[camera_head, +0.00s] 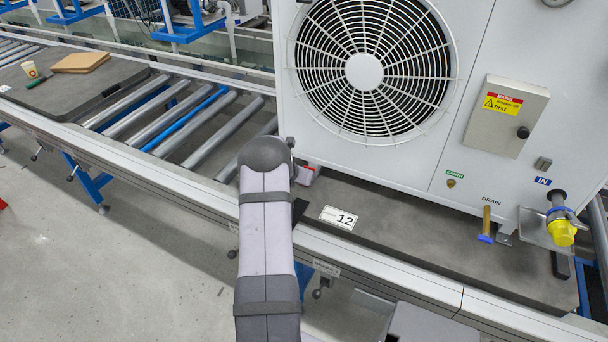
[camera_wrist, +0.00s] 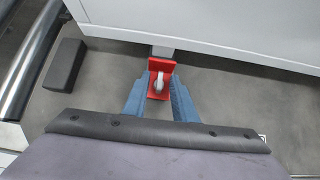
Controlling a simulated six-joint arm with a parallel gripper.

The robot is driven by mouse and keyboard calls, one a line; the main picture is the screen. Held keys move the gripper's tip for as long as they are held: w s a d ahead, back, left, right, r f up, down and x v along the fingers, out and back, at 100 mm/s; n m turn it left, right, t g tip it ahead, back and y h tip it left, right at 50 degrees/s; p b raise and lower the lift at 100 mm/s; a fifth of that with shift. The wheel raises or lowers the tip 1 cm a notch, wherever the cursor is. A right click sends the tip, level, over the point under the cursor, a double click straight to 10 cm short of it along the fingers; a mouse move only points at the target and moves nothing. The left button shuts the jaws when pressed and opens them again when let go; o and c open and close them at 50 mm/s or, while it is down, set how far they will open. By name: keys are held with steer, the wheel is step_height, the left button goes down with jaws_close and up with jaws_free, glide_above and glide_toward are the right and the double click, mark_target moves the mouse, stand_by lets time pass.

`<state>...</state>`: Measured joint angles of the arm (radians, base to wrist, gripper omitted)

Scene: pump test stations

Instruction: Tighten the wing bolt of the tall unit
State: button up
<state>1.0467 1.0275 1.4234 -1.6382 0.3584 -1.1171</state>
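The tall unit is a white cabinet (camera_head: 470,60) with a big round fan grille, standing on a dark pallet (camera_head: 400,230). In the wrist view its white lower side (camera_wrist: 210,25) runs across the top. A red clamp (camera_wrist: 161,66) sits at its foot, with a small pale grey wing bolt (camera_wrist: 158,83) on it. Part of the red clamp shows in the head view (camera_head: 306,176) beside my arm. My gripper (camera_wrist: 160,86) has its two blue fingers on either side of the clamp and bolt, with a gap between them. Whether a finger touches the clamp is unclear. My arm hides the gripper in the head view.
A dark block (camera_wrist: 64,65) lies on the pallet left of the fingers. A roller conveyor (camera_head: 180,115) runs left, with a paper cup (camera_head: 30,69) and brown board (camera_head: 81,62) on another pallet. A yellow-capped inlet (camera_head: 562,232) and a drain pipe (camera_head: 487,222) stick out at right.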

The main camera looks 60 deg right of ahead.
steer(key=shift+f, duration=0.1)
steer(key=shift+c, duration=0.3)
jaws_close()
